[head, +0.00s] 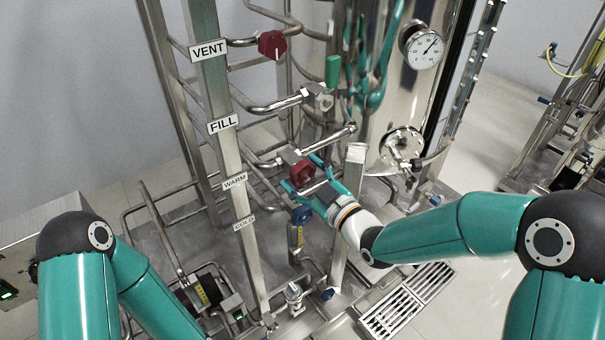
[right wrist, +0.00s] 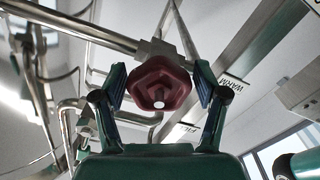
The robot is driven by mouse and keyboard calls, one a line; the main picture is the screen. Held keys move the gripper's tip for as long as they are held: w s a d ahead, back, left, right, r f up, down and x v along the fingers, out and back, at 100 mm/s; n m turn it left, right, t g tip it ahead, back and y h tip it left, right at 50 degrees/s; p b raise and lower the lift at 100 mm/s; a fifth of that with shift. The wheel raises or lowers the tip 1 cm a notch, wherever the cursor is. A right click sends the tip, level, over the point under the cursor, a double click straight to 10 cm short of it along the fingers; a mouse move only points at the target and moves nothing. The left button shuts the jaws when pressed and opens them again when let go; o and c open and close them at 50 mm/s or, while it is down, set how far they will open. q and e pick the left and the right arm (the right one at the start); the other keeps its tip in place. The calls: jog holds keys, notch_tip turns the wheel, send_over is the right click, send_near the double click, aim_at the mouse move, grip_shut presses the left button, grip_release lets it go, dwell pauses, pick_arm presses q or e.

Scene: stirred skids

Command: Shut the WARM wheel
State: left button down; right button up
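The WARM wheel (head: 302,175) is a dark red lobed handwheel on a pipe, level with the WARM label (head: 234,181). In the right wrist view the red wheel (right wrist: 160,84) faces the camera, with the WARM label (right wrist: 232,83) to its right. My right gripper (head: 305,172) is at the wheel, with its fingers on either side of it. In the right wrist view the fingers of my right gripper (right wrist: 160,88) stand spread around the wheel, with a narrow gap showing on each side. My left gripper is out of view; only the left arm shows.
A blue wheel (head: 301,214) sits just below, near the COLD label (head: 244,223). Another red wheel (head: 272,45) is by the VENT label (head: 208,49), and a green handle (head: 333,70) is above. A steel post (head: 349,210) stands close to the right gripper.

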jog(key=c, duration=0.5)
jog(key=shift+a, duration=0.15)
jog(key=shift+c, duration=1)
jog(key=shift+s+f+m+b, duration=0.1)
jog(key=shift+f+m+b, duration=0.15)
jog(key=shift+m+b, duration=0.95)
jog(key=m+b, duration=0.5)
jog(key=m, duration=0.2)
jog(key=shift+s+m+b, duration=0.1)
jog(key=shift+m+b, duration=0.2)
jog(key=m+b, duration=0.1)
jog(key=m, duration=0.3)
jog(key=shift+a+r+m, duration=0.1)
jog(key=shift+m, duration=0.2)
jog(key=m, duration=0.4)
jog(key=shift+r+m+b, duration=0.1)
jog(key=shift+m+b, duration=0.2)
jog(key=m, duration=0.4)
jog(key=shift+m, duration=0.3)
jog(key=m+p, duration=0.1)
jog(key=m, duration=0.4)
jog(key=shift+r, duration=0.15)
jog(key=m+p, duration=0.1)
jog(key=m, duration=0.4)
jog(key=shift+p, duration=0.3)
